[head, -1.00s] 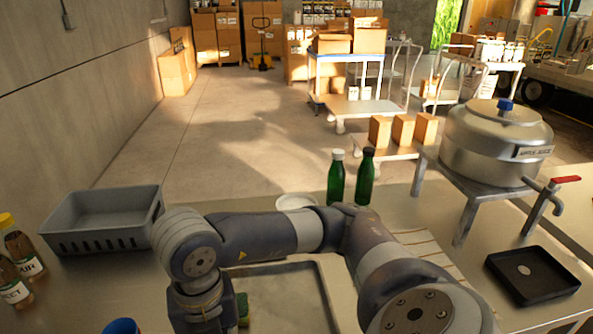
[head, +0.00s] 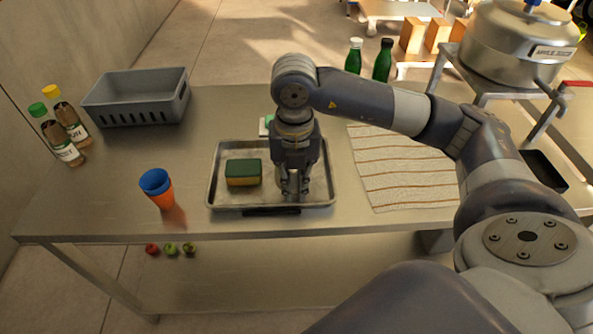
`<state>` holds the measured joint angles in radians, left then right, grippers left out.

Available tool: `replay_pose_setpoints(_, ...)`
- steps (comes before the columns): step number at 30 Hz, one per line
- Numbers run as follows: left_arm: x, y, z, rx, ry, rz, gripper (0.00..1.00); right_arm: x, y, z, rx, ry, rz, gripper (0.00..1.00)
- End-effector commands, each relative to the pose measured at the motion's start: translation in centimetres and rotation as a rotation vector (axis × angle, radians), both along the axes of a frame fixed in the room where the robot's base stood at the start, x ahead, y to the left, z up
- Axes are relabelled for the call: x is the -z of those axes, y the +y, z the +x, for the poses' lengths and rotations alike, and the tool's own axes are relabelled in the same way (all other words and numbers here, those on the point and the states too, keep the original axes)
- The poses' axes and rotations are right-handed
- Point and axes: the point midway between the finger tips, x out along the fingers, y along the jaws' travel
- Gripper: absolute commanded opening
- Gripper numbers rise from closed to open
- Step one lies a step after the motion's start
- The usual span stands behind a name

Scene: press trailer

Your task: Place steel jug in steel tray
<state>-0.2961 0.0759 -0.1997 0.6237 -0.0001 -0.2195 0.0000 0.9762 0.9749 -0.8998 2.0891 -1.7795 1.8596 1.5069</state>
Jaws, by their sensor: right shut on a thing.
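The steel tray (head: 222,190) lies on the steel table near its front edge, with a green and yellow sponge (head: 243,172) in its left part. My right gripper (head: 291,188) points down over the right part of the tray. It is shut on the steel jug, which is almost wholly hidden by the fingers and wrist. I cannot tell whether the jug touches the tray floor. My left gripper is not in view.
A grey crate (head: 137,97), two juice bottles (head: 66,121) and stacked blue and orange cups (head: 158,188) stand left of the tray. A striped cloth (head: 400,165) lies right. A large steel pot (head: 508,42) stands on a rack. Green bottles (head: 382,61) stand behind the table.

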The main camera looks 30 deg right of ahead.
Motion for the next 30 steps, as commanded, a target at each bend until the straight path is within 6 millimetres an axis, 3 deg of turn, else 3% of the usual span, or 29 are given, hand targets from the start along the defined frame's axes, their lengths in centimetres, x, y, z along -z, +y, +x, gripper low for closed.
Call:
replay_pose_setpoints(3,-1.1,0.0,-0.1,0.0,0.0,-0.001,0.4,-0.1,-1.9,2.2,0.006,0.001,0.0,0.0)
replay_pose_setpoints(9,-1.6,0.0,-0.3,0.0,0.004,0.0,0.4,0.4,-3.3,4.1,0.0,-0.001,0.001,0.0)
replay_pose_setpoints(19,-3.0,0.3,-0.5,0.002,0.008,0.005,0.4,3.8,-3.4,4.2,-0.001,0.001,0.001,0.0)
replay_pose_setpoints(30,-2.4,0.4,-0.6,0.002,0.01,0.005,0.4,4.5,-3.3,4.2,-0.001,-0.001,0.0,0.0)
